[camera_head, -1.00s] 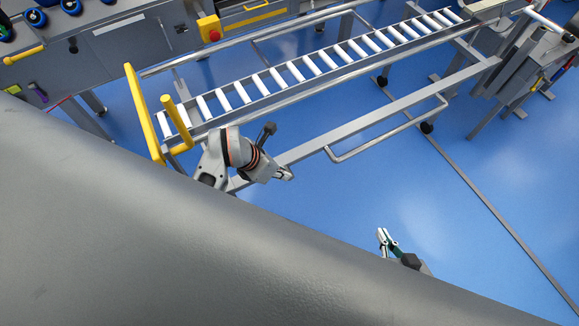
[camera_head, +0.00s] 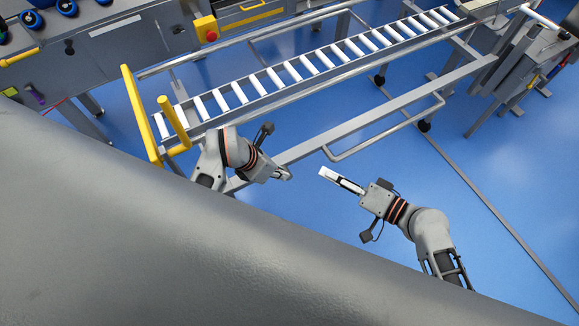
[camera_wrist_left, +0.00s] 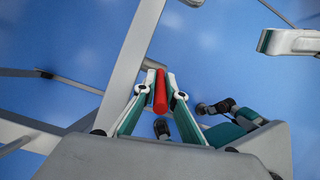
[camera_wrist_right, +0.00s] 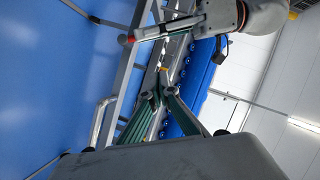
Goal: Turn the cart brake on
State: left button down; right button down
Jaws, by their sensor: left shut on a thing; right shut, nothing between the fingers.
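The cart (camera_head: 390,112) is a long grey frame with a row of white rollers and yellow upright handles (camera_head: 134,110) at its left end. A red brake lever (camera_wrist_left: 160,92) lies between the fingers of my left gripper (camera_wrist_left: 160,85), which is shut on it beside the cart's lower rail. In the head view my left gripper (camera_head: 287,174) is at the near rail and hides the lever. My right gripper (camera_head: 328,174) is shut and empty, a short way right of the left one, over open floor.
A grey machine (camera_head: 110,50) with a red button on a yellow box (camera_head: 208,29) stands behind the cart at the left. Another grey station (camera_head: 535,60) stands at the right end. Blue floor (camera_head: 480,240) is clear at the lower right.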

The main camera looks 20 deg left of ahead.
pick_arm(q)
jog(key=shift+d+r, duration=0.1)
pick_arm(e)
jog(key=a+f, duration=0.3)
jog(key=a, duration=0.8)
jog(key=shift+s+f, duration=0.25)
